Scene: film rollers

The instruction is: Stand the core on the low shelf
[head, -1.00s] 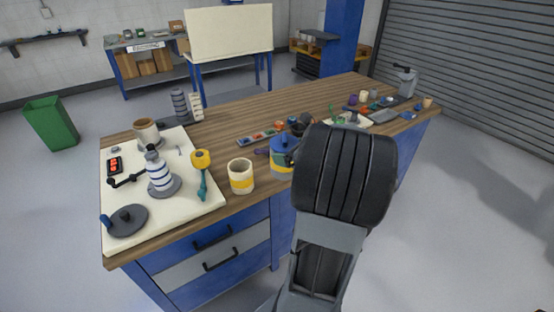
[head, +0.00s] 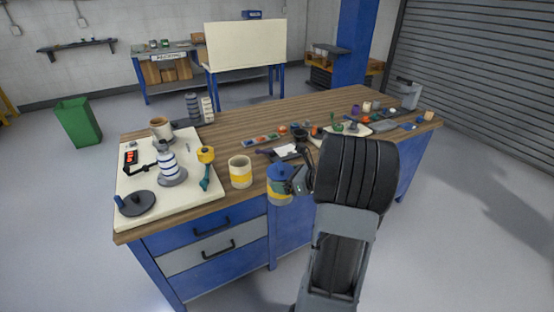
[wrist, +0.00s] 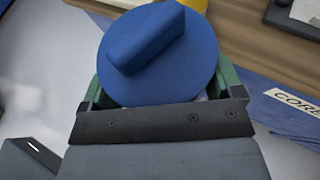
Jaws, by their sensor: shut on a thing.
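My gripper (head: 301,180) is shut on a blue-topped can (head: 279,185) with a yellow band. In the head view the can is upright at the front edge of the bench, overlapping the blue cabinet face. In the wrist view its round blue lid (wrist: 190,60), with a raised bar across it, sits between my green-edged fingers; its lower body is hidden. A white label (wrist: 297,104) starting "CORE" lies on a blue surface at the right of the wrist view. I cannot make out the low shelf for certain.
A cream board (head: 133,203) at left holds a striped post, a disc and other parts. Several small items crowd the bench's right end.

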